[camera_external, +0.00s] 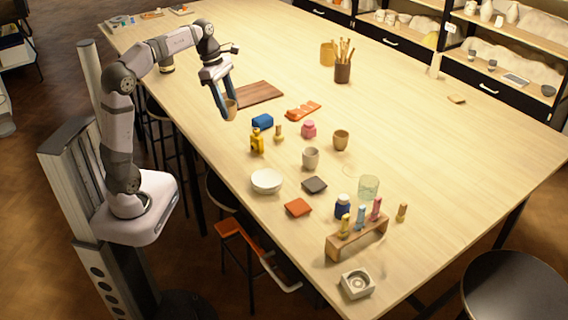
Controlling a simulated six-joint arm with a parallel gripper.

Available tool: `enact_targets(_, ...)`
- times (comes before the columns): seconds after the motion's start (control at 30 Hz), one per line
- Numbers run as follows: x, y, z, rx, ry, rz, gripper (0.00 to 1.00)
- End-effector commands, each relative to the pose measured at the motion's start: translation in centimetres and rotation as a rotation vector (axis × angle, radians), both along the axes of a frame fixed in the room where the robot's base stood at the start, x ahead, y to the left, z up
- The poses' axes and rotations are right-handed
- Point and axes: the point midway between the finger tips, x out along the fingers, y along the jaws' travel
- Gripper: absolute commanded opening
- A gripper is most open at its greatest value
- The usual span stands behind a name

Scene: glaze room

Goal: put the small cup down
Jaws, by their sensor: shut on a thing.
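The small tan cup (231,111) is between the blue fingers of my gripper (228,106), which points down and is shut on it. The fingers hide part of the cup. The cup is near the left edge of the long wooden table (425,190), just left of a dark brown board (259,94). I cannot tell whether its bottom touches the table or hangs a little above it. Two other cups stand upright on the table: a brown one (341,141) and a light grey one (310,158).
A white bowl (267,181), tiles and a wooden rack (357,240) are nearer the front. The table's far middle is mostly clear.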

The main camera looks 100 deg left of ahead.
Motion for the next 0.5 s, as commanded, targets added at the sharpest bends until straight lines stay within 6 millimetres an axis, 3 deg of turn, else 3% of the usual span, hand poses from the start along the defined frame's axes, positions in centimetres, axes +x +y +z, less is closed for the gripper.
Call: enact_targets(0.5,-0.3,0.2,2.2,-0.001,0.000,0.010,0.20)
